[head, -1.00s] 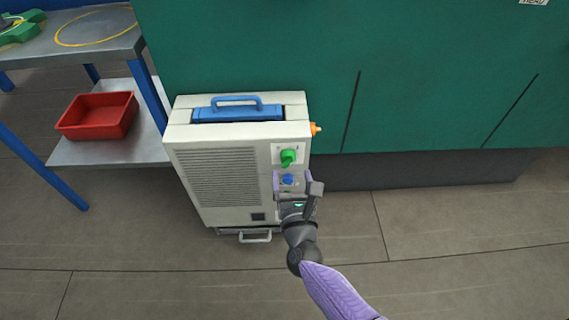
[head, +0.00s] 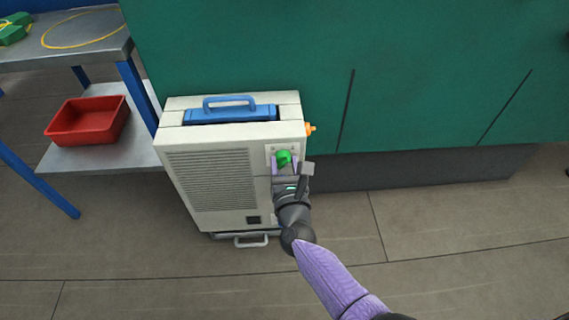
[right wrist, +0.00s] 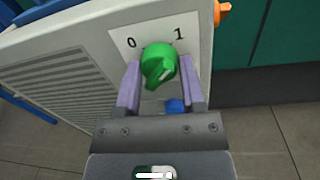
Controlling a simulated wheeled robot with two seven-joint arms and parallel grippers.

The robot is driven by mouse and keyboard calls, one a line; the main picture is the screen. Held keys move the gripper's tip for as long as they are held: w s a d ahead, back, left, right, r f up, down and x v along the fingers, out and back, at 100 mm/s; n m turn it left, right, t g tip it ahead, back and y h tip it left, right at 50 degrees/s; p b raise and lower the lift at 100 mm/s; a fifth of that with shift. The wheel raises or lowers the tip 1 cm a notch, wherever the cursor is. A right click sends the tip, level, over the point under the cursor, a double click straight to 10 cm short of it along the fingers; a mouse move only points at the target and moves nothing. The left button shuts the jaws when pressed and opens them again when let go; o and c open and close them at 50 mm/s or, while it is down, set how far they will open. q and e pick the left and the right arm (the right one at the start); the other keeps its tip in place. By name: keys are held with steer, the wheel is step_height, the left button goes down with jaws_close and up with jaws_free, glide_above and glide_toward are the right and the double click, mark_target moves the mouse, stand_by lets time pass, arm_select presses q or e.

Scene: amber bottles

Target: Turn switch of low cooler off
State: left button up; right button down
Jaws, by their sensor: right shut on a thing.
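The low cooler (head: 213,147) is a cream box with a side grille, standing on the floor against a green cabinet. Its switch is a green rotary knob (head: 284,157) high on the right part of its front. My left gripper is not in view.
A blue button (right wrist: 175,106) sits just below the knob, between my fingers in the wrist view. An orange fitting (head: 310,129) sticks out of the cooler's right side. A red bin (head: 88,138) stands on a shelf at left. The floor at right is clear.

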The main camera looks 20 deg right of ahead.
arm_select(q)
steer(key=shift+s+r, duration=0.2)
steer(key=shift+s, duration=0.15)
arm_select(e)
steer(key=shift+n, duration=1.3)
steer(key=n+p, duration=0.1)
steer(key=n, duration=0.2)
steer(key=shift+n, duration=0.3)
steer(key=n, duration=0.2)
steer(key=shift+n+g, duration=0.3)
steer(key=n+p, duration=0.1)
steer(key=n, duration=0.4)
steer(key=shift+n+h, duration=0.3)
steer(key=shift+n, duration=0.1)
steer(key=shift+a+n+p, duration=0.1)
steer(key=shift+n+p, duration=0.2)
steer(key=shift+n, duration=0.5)
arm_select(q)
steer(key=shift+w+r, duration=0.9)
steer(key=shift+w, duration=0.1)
arm_select(e)
steer(key=shift+n, duration=0.6)
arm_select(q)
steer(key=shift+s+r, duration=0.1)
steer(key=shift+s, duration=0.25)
